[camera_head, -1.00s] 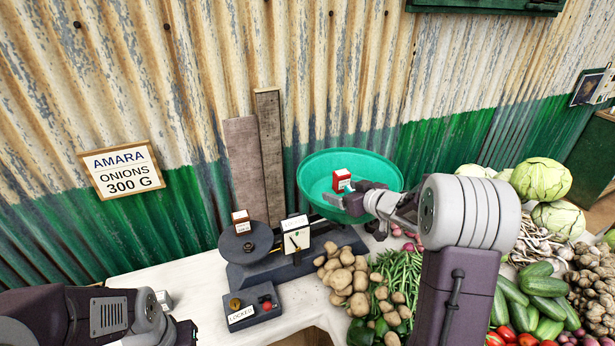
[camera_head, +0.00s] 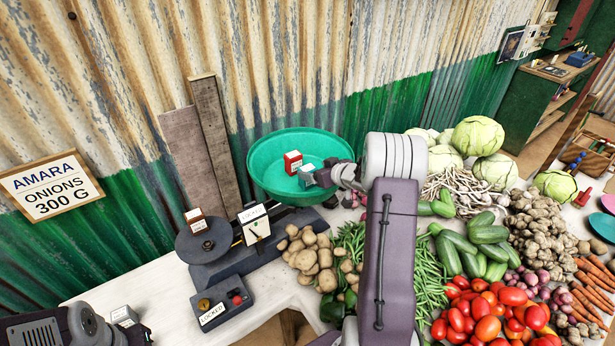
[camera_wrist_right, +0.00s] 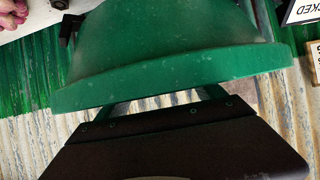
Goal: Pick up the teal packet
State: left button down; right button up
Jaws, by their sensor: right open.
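A small pale box with a teal tint (camera_head: 307,174), which looks like the teal packet, is in the green bowl beside a red packet (camera_head: 293,162). My right gripper (camera_head: 318,176) is open at the bowl's right side, just right of the pale box; I cannot tell whether they touch.
The bowl (camera_head: 262,172) sits on a scale (camera_head: 220,258) with a round plate carrying a small box (camera_head: 197,220). A locked control box (camera_head: 222,302) stands in front. Potatoes (camera_head: 305,250), beans and tomatoes (camera_head: 490,310) crowd the right. Another small box (camera_head: 123,315) is near my left arm.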

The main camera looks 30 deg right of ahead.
aim_at(308, 169)
jog(key=x, duration=0.5)
jog(key=shift+a+p, duration=0.2)
jog(key=shift+p, duration=0.2)
jog(key=shift+w, duration=0.1)
jog(key=shift+s+r, duration=0.15)
jog(key=shift+s, duration=0.15)
jog(key=c, duration=1.5)
jog(key=shift+w, duration=0.1)
notch_tip(308, 169, up, 10)
jog(key=shift+f+p, duration=0.1)
jog(key=shift+p, duration=0.9)
